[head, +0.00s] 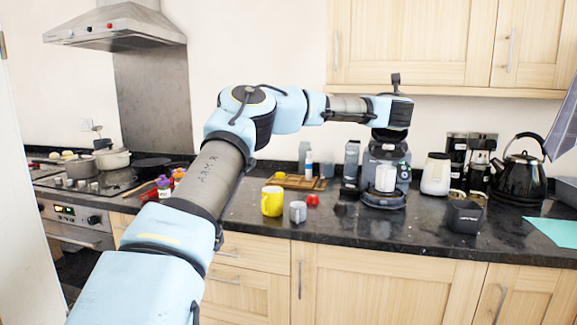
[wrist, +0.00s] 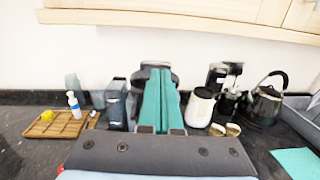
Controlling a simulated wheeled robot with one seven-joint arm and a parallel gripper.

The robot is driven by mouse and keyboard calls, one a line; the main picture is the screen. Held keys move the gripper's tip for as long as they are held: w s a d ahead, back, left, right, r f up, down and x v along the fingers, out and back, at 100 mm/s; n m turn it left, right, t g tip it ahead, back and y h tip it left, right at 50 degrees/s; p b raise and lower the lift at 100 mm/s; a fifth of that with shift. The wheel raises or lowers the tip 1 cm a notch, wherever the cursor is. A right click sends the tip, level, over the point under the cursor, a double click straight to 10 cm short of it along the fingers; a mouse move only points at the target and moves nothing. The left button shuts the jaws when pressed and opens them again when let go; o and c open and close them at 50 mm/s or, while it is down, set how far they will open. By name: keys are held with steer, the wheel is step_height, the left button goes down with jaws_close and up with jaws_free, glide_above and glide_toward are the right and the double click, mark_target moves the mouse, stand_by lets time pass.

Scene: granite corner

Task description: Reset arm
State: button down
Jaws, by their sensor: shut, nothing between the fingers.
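My blue and grey arm (head: 218,178) reaches from the lower left across the counter, its end high in front of the wall. My gripper (wrist: 160,78) shows in the wrist view as two teal fingers side by side, shut with nothing between them. In the head view the fingers are hidden or too small to make out at the arm's end, which is above and in line with the coffee machine (head: 387,160). A white cup (head: 386,178) stands in the coffee machine. In the wrist view the fingers cover most of the machine.
The dark granite counter (head: 345,226) holds a yellow mug (head: 272,201), a grey mug (head: 298,212), a red item (head: 313,199), a wooden tray (wrist: 50,126), a white canister (head: 436,175) and a black kettle (head: 521,174). Wall cabinets (head: 415,45) hang above the arm's end. The hob is at left.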

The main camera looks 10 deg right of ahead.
steer(key=s+a+f+m+g+h, duration=0.1)
steer(key=s+f+m+g+h, duration=0.2)
steer(key=s+f+m+g, duration=0.9)
steer(key=w+a+f+m+t+y, duration=0.1)
steer(key=a+f+m+t+y, duration=0.1)
steer(key=a+f+m, duration=0.35)
steer(key=a+f+m+t+y, duration=0.2)
steer(key=a+f+m, duration=0.1)
steer(key=a+m, duration=0.5)
steer(key=s+a+f+m+g+y, duration=0.1)
steer(key=s+a+f+y, duration=0.15)
steer(key=a, duration=0.55)
steer(key=s+a+f+m+g+y, duration=0.1)
steer(key=a+f, duration=0.2)
steer(key=a, duration=0.4)
steer(key=s+a+f+m+g+y, duration=0.1)
steer(key=s+a+f+y, duration=0.1)
steer(key=a, duration=0.6)
steer(key=s+a+f+m+g+y, duration=0.2)
steer(key=s+a+g, duration=0.1)
steer(key=s+a, duration=1.1)
steer(key=a, duration=0.4)
steer(key=shift+s+a+f+y, duration=0.15)
steer(key=shift+s+f+y, duration=0.05)
steer(key=shift+f+y, duration=0.2)
steer(key=c, duration=1.6)
jaws_free()
